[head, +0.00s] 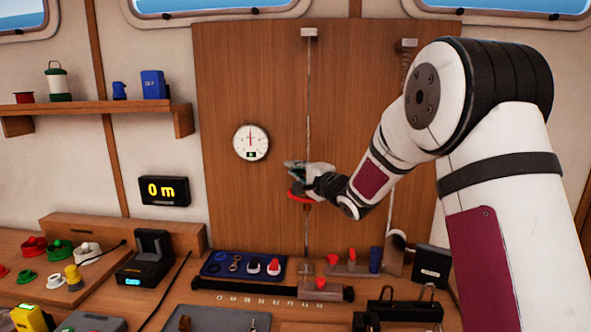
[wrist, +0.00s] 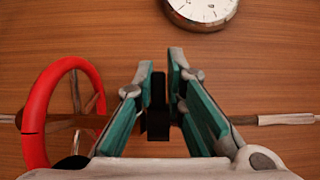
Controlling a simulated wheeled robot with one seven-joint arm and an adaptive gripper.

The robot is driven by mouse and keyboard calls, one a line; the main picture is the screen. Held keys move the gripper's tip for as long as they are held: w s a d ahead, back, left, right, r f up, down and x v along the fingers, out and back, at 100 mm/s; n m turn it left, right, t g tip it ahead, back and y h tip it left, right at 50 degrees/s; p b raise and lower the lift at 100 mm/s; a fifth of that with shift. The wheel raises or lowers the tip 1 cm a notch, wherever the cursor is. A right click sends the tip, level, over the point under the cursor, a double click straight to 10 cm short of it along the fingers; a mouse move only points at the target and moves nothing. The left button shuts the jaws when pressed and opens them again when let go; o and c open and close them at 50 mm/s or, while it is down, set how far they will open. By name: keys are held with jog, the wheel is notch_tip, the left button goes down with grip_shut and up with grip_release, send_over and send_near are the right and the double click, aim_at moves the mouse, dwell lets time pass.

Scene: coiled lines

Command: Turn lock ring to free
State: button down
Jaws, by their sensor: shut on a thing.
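My gripper (head: 290,168) is in front of the tall wooden panel, at a thin vertical rod (head: 308,95). In the wrist view my gripper (wrist: 161,62) has its green-sided fingers closed on a dark collar (wrist: 158,118) in line with the rod (wrist: 285,119). The collar is probably the lock ring; its marks and turn position cannot be seen. A red handwheel (wrist: 35,112) with brown spokes is on the same rod, left of the fingers and apart from them. In the head view the handwheel (head: 299,197) shows just below my gripper, mostly covered.
A round white gauge (head: 251,143) is on the panel left of my gripper; it also shows in the wrist view (wrist: 203,8). A black display (head: 164,191) reads "0 m". The bench below holds a blue tray (head: 215,268) and several small parts.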

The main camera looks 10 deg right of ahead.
jog(key=shift+s+d+f+n+g+y+p, duration=0.1)
jog(key=shift+s+n+g+y+p, duration=0.2)
jog(key=shift+n+g+y, duration=0.75)
jog(key=shift+s+d+f+n+g+y+p, duration=0.1)
jog(key=shift+s+n+g+y+p, duration=0.2)
jog(key=shift+n+g+y, duration=0.75)
jog(key=shift+s+d+f+n+g+y+p, duration=0.1)
jog(key=shift+s+n+g+y+p, duration=0.2)
jog(key=shift+n+y, duration=0.8)
jog(key=shift+a+g+y, duration=0.1)
jog(key=shift+g+y, duration=0.2)
jog(key=shift+y, duration=0.3)
jog(key=c, duration=1.7)
grip_release()
jog(key=shift+r, duration=0.1)
jog(key=v, duration=1.2)
jog(key=shift+w, duration=0.1)
